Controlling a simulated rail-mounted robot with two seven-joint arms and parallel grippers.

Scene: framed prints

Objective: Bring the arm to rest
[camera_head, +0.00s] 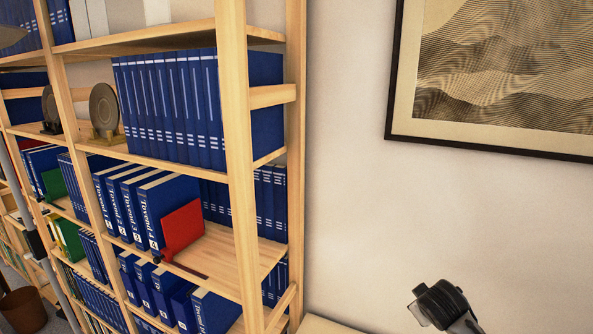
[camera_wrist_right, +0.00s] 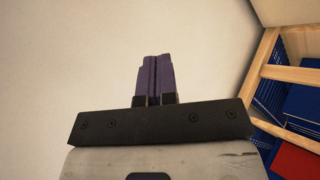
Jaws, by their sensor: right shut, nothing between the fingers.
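In the right wrist view my right gripper (camera_wrist_right: 154,77) points up the picture, with its two purple fingers pressed together and nothing between them. Pale wall fills most of the space beyond it, and the fingers touch nothing that I can see. In the head view a dark, rounded part of the robot shows at the lower right in front of the wall; I cannot tell which part it is. My left gripper is in neither view.
A wooden shelf unit (camera_head: 243,170) with blue binders (camera_head: 170,110) and a red bookend (camera_head: 183,228) fills the left of the head view. A framed print (camera_head: 495,75) hangs at the upper right, partly cut off. The wall (camera_head: 345,200) between them is bare.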

